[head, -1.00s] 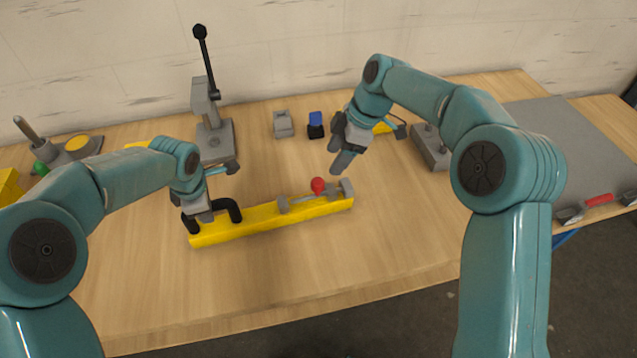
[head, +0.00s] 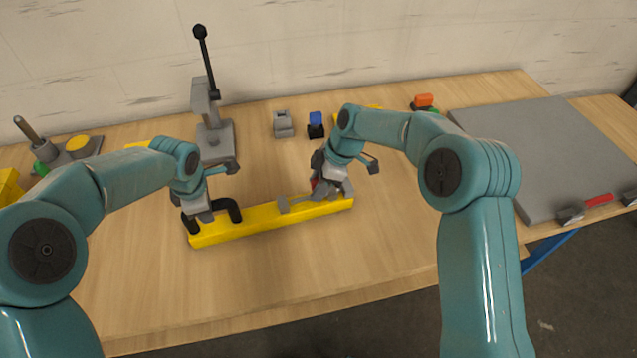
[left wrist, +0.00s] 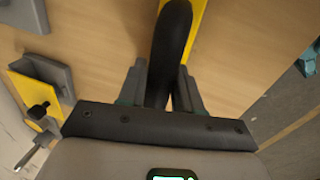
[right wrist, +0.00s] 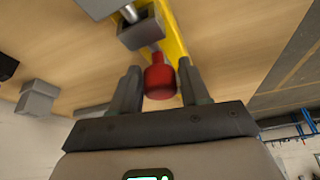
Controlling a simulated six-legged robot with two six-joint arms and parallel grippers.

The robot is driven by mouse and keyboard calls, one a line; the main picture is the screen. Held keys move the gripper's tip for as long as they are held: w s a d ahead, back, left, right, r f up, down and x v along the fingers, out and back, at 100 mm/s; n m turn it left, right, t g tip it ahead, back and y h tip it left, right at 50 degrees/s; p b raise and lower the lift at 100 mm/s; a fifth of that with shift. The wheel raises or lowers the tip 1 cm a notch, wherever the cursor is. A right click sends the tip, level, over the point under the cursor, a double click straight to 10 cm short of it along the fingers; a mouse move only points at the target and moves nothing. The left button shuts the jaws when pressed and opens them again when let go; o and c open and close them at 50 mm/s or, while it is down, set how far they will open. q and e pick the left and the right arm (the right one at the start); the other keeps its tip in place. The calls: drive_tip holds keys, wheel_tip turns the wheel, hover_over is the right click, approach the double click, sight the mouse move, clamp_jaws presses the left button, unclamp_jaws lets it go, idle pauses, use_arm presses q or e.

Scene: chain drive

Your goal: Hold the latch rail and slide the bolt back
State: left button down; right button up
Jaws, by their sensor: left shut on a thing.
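The yellow latch rail (head: 250,220) lies on the table, with a black arched handle (head: 235,207) at its left end. My left gripper (head: 203,213) is shut on this handle; the left wrist view shows the black bar (left wrist: 170,50) between its fingers. The bolt's red knob (right wrist: 160,80) sits between the fingers of my right gripper (right wrist: 158,88), which look open with small gaps beside it. In the head view my right gripper (head: 328,190) hides most of the knob and bolt.
A grey lever press (head: 214,135) stands behind the rail. A small grey block (head: 283,124) and a blue-topped block (head: 316,125) stand at the back. The table in front of the rail is clear.

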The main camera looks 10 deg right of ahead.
clamp_jaws()
use_arm(q)
drive_tip(key=shift+d, duration=0.1)
use_arm(e)
drive_tip(key=shift+s+a, duration=0.2)
drive_tip(key=shift+a, duration=2.3)
drive_tip(key=shift+o, duration=2)
unclamp_jaws()
drive_tip(key=shift+d+r, duration=0.1)
drive_tip(key=shift+d+r, duration=0.15)
drive_tip(key=shift+r, duration=0.2)
drive_tip(key=v, duration=1.1)
drive_tip(key=shift+s+r, duration=0.1)
